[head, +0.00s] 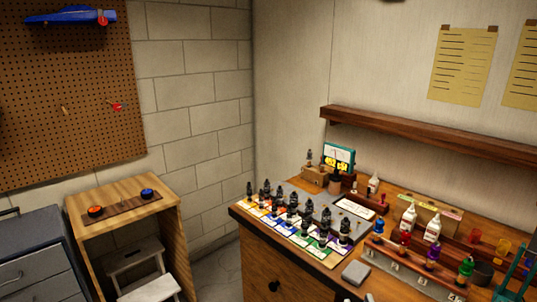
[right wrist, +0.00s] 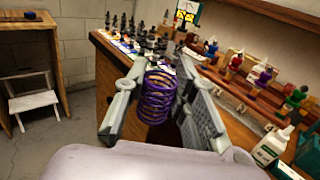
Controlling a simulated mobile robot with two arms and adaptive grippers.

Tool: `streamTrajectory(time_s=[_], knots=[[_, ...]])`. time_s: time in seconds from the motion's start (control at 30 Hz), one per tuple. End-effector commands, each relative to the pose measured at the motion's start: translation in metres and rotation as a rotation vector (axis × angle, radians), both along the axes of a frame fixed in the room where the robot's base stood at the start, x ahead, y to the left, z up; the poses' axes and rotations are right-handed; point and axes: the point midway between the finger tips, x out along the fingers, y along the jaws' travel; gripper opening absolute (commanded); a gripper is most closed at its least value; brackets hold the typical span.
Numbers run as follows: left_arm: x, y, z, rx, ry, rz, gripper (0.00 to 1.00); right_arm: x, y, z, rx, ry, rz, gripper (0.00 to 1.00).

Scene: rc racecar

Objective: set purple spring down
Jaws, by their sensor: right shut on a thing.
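The purple spring (right wrist: 158,96) is a coil standing roughly upright between the two grey fingers of my right gripper (right wrist: 162,66) in the right wrist view. The gripper is shut on it. The spring is held in front of the wooden workbench, and the bench's dark side shows behind it. The spring and my right gripper do not show in the head view. My left gripper is in neither view.
The workbench (head: 258,236) carries coloured cards with several dark shock parts (head: 290,213). A wooden rack (head: 414,268) holds coloured pieces at its front right, near white bottles (head: 432,228) and a grey block (head: 356,273). A white step stool (head: 134,258) stands at left.

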Motion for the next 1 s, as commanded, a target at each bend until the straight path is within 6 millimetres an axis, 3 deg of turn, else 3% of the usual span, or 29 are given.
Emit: streamTrajectory(time_s=[0.2, 0.37, 0.47, 0.7, 0.83, 1.0], knots=[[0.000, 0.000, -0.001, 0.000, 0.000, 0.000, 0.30, -0.007, 0.005, 0.000, -0.001, -0.001, 0.015, 0.14], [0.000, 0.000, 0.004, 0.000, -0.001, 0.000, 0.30, 0.011, -0.009, 0.004, -0.002, -0.005, -0.025, 0.14], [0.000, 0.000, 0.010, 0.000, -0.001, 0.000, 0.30, 0.039, -0.034, 0.010, 0.000, -0.007, -0.092, 0.14], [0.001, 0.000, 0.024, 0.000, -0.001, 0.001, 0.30, 0.112, -0.117, 0.036, 0.001, -0.005, -0.299, 0.14], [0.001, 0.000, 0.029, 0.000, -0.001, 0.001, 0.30, 0.137, -0.154, 0.050, 0.002, -0.003, -0.387, 0.14], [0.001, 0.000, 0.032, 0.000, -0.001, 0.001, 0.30, 0.153, -0.180, 0.060, 0.002, -0.001, -0.447, 0.14]])
